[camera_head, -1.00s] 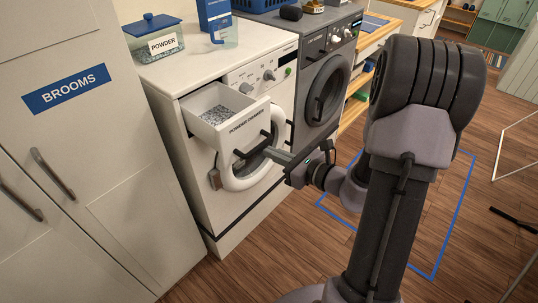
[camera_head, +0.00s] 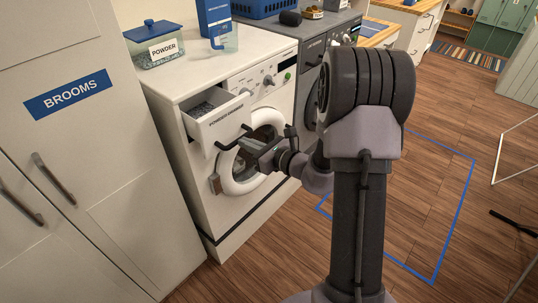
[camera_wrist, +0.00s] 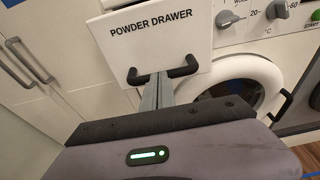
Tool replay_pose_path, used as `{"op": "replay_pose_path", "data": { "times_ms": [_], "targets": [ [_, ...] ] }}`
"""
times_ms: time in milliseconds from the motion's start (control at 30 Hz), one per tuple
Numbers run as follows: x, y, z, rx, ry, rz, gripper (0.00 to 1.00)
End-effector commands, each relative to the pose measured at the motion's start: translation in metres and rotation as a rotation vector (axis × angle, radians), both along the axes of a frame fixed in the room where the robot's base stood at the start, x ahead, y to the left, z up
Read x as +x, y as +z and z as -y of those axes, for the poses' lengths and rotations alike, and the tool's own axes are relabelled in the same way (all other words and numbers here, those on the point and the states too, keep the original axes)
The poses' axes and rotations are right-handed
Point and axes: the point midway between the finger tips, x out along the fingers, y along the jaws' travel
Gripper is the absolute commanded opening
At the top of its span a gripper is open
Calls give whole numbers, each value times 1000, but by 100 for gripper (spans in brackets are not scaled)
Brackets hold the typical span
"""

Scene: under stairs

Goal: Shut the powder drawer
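The powder drawer (camera_head: 222,121) is a white box drawer at the top left of the white washing machine (camera_head: 212,180). It stands partly out, with grey-white powder showing inside behind its front. Its front, labelled POWDER DRAWER, fills the upper middle of the wrist view (camera_wrist: 158,40). A black bar handle (camera_head: 231,143) sits low on this front; it also shows in the wrist view (camera_wrist: 184,69). My gripper (camera_wrist: 158,80) has its two fingers close together, with the tips at the middle of the handle. Whether they press on the handle or the panel behind is hard to tell.
The round washer door (camera_head: 232,172) is below the drawer. A tall white cabinet marked BROOMS (camera_head: 90,140) stands close on the left. A grey machine (camera_head: 313,65) adjoins on the right. A powder box (camera_head: 155,48) stands on top. Wooden floor lies open at right.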

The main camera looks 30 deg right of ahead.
Motion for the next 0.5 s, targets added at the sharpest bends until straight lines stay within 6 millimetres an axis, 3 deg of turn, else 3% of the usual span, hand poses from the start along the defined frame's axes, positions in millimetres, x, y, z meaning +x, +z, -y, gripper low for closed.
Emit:
{"op": "replay_pose_path", "data": {
  "times_ms": [200,500],
  "targets": [
    [54,1,-21,-1,3,1,0],
    [99,0,-36,-1,1,0,0]
  ]
}}
